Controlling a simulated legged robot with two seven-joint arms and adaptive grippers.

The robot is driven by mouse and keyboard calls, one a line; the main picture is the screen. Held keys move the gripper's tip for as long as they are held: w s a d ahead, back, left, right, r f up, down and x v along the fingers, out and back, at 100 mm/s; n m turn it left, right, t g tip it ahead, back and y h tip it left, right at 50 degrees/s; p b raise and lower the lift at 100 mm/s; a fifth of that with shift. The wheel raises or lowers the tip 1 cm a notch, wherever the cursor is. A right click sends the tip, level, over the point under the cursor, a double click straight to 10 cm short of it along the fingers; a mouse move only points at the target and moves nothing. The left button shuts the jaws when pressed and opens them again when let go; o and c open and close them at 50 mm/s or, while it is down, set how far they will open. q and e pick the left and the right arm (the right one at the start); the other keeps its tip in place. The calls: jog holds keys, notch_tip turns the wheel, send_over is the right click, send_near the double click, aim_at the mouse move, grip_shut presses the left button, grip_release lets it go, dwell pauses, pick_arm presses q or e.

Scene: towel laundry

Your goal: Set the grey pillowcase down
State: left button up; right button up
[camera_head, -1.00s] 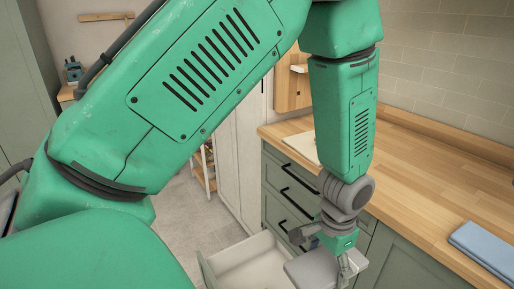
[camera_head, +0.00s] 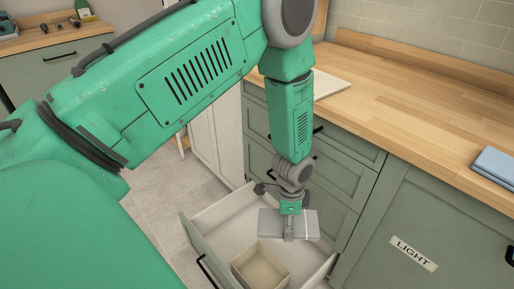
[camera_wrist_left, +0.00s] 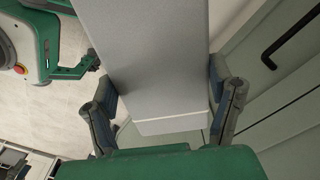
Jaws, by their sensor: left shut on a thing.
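The grey pillowcase (camera_head: 270,223) is a flat folded bundle with a pale band near one end. My left gripper (camera_head: 290,234) is shut on it and holds it above the open drawer (camera_head: 218,218). In the left wrist view the pillowcase (camera_wrist_left: 155,60) fills the space between the two fingers of the left gripper (camera_wrist_left: 160,100). In the head view the pillowcase hides part of the drawer's inside. I cannot tell its exact height over the drawer floor. My right gripper is not in view.
A beige open box (camera_head: 262,268) stands in the front part of the drawer. A wooden counter (camera_head: 420,95) above holds a folded blue cloth (camera_head: 496,165) and a pale board (camera_head: 328,84). A cabinet door labelled LIGHT (camera_head: 413,253) is at the right.

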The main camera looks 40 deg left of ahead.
pick_arm(q)
notch_tip(320, 180, down, 8)
jog(key=a+m+b, duration=0.2)
jog(key=b, duration=0.1)
jog(key=m+b, duration=0.7)
jog(key=b, duration=0.7)
send_over(260, 278)
jog(key=f, duration=3.5)
jog(key=shift+a, duration=0.2)
jog(key=f+b, duration=0.1)
jog(key=f, duration=0.1)
jog(key=f+b, duration=0.1)
jog(key=f, duration=0.1)
jog(key=shift+d+b, duration=0.3)
jog(key=shift+d, duration=0.05)
jog(key=shift+a, duration=0.2)
jog(key=o, duration=1.2)
jog(key=shift+o, duration=0.2)
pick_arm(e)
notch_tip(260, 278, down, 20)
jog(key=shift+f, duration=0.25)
